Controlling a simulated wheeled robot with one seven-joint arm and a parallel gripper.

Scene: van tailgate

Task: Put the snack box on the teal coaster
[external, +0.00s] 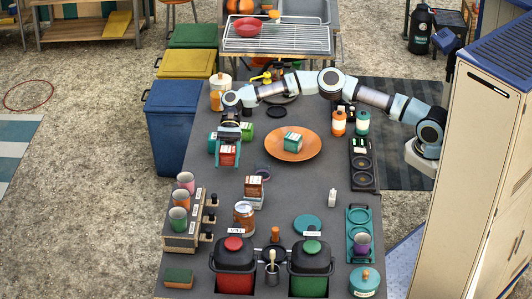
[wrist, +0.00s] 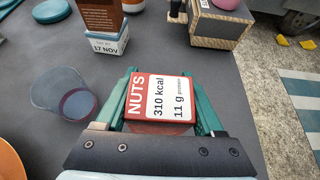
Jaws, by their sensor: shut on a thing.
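The snack box (external: 228,156), red and white with "NUTS" on its face, is between the green fingers of my gripper (external: 228,158). In the wrist view my gripper (wrist: 163,105) is shut on the snack box (wrist: 160,98). The box is over the left part of the grey counter; its height above the top is hard to tell. The teal coaster (external: 308,224) is a flat disc lying nearer the front, to the right of my gripper, and looks bare. A teal disc at the top left of the wrist view (wrist: 51,10) looks like the same coaster.
The orange plate (external: 312,152) holds a teal box. A cup rack (external: 184,228) is at left. Black-lidded canisters (external: 311,268) stand in front of the coaster.

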